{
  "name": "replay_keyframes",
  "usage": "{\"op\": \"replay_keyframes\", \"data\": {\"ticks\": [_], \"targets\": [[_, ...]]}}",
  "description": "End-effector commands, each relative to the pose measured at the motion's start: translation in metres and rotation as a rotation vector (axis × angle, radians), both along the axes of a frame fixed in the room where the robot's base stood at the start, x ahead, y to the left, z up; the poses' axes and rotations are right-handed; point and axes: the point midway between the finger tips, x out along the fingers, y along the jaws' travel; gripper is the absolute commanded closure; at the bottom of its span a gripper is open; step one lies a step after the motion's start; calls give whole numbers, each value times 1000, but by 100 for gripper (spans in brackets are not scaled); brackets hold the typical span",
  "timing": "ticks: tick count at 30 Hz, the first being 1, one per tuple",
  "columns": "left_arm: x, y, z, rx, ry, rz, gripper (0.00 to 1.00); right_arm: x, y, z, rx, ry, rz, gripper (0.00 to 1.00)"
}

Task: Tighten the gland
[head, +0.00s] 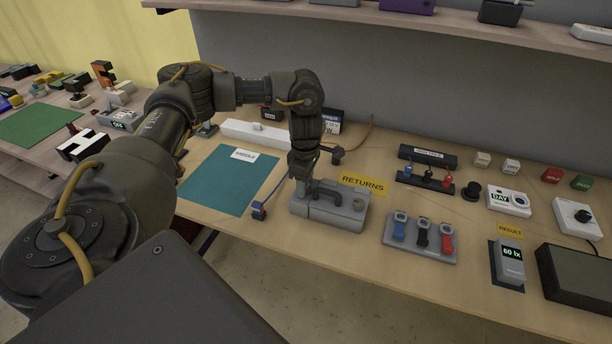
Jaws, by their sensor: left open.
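My left gripper (305,186) reaches down from above onto a grey block (330,213) near the front edge of the bench. Its fingers are open, at the left part of the block's top. I cannot tell whether they touch it. The gripper and wrist hide part of the block's top. My right gripper is not in view.
A grey stand with three coloured devices (420,250) is to the right. A RESULT meter (509,262) and a dark box (580,275) stand farther right. A shelf (480,28) overhangs the back.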

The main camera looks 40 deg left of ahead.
Motion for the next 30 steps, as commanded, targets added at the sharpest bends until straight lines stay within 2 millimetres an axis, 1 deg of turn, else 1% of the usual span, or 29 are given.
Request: {"op": "replay_keyframes", "data": {"ticks": [1, 2, 11, 14, 21, 24, 30], "targets": [[0, 0, 0, 0, 0, 0, 53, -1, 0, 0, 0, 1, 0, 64], [0, 0, 0, 0, 0, 0, 57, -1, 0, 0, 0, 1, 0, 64], [0, 0, 0, 0, 1, 0, 96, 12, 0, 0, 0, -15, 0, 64], [0, 0, 0, 0, 1, -23, 97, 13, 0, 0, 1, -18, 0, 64], [0, 0, 0, 0, 1, -272, 97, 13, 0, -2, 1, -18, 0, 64], [0, 0, 0, 0, 1, -304, 97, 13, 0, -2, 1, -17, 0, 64], [-1, 0, 0, 0, 2, -307, 97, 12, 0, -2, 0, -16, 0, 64]]}}
